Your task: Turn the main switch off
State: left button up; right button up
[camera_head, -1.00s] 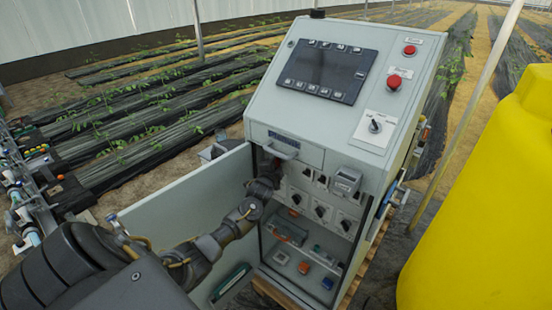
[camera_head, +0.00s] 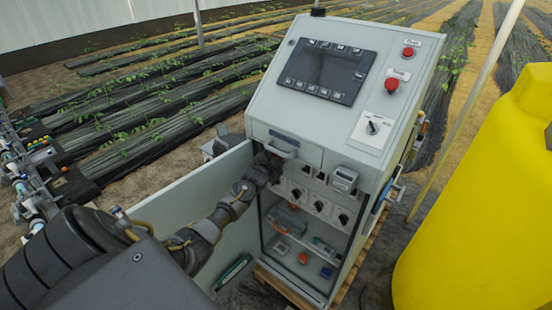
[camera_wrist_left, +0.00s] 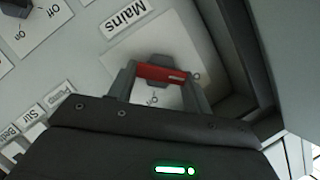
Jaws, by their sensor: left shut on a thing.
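The bar lies nearly level across that picture. In the head view my left gripper (camera_head: 267,166) is inside the open cabinet (camera_head: 378,185), at the upper left of its compartment, and hides the switch. My right gripper is not in view.
The open cabinet door (camera_head: 190,207) stands just left of my left arm. Several smaller black rotary switches (camera_head: 318,206) sit right of the gripper. Above are a drawer-like handle (camera_head: 283,151) and a sloping panel with a screen (camera_head: 324,68). A yellow tank (camera_head: 480,200) stands at right.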

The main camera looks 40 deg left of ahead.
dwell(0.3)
pick_arm(q)
jog(key=o, duration=1)
jog(key=shift+c, duration=0.2)
jog(key=shift+s, duration=0.1)
jog(key=b+v, duration=0.2)
jog(key=v, duration=0.8)
jog(key=shift+s, duration=0.3)
jog(key=shift+d+r, duration=0.1)
